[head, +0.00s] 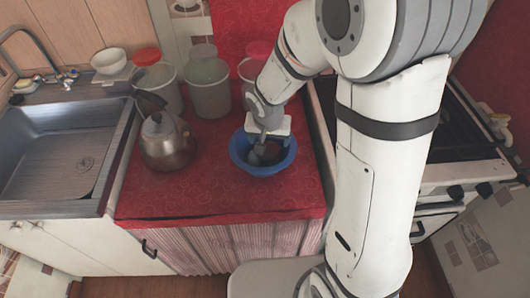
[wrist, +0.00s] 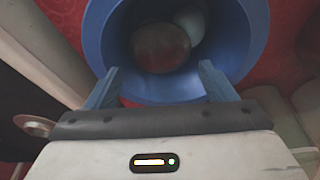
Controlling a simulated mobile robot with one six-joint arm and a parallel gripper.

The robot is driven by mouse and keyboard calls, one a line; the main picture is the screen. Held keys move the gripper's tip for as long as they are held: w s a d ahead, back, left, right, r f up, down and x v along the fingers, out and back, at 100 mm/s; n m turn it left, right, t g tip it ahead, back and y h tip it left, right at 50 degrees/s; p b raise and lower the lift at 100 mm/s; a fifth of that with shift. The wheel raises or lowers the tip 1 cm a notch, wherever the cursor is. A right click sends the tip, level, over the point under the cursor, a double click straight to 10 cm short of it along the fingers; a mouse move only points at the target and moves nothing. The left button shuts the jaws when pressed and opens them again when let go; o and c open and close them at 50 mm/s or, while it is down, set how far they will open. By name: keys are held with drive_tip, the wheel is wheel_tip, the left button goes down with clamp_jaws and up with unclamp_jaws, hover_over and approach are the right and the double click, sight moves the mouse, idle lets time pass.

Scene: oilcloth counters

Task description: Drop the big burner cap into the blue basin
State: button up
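The blue basin (head: 263,171) stands on the red oilcloth counter, and its open mouth fills the upper middle of the wrist view (wrist: 95,38). A dark, reddish-brown round disc, which looks like the big burner cap (wrist: 160,48), lies inside the basin. A pale rounded thing (wrist: 190,20) shows beside and partly behind it. My gripper (wrist: 159,72) is over the basin, pointing down into it. Its two fingers are spread wide, with visible gaps between them and the disc. In the head view my gripper (head: 264,148) partly hides the basin's inside.
A metal kettle (head: 166,143) stands left of the basin. Several lidded canisters, one of them pale green (head: 208,88), stand behind. The sink (head: 60,155) is at the left, and the stove (head: 458,130) is to the right behind my arm. The counter's front is clear.

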drive_tip(key=o, duration=0.4)
drive_tip(key=v, duration=0.7)
drive_tip(key=shift+s+r, duration=0.15)
drive_tip(key=shift+r, duration=0.2)
drive_tip(key=s+d+r, duration=0.2)
drive_tip(key=s+d, duration=0.1)
drive_tip(key=s, duration=0.2)
drive_tip(key=s+d+r+n, duration=0.1)
drive_tip(key=s+d+r, duration=0.1)
drive_tip(key=s+d, duration=0.2)
drive_tip(key=s+d+r+n, duration=0.1)
drive_tip(key=s+d+r, duration=0.2)
drive_tip(key=s, duration=0.3)
drive_tip(key=shift+d+r+y, duration=0.1)
drive_tip(key=shift+d+y, duration=0.2)
drive_tip(key=shift+d, duration=0.05)
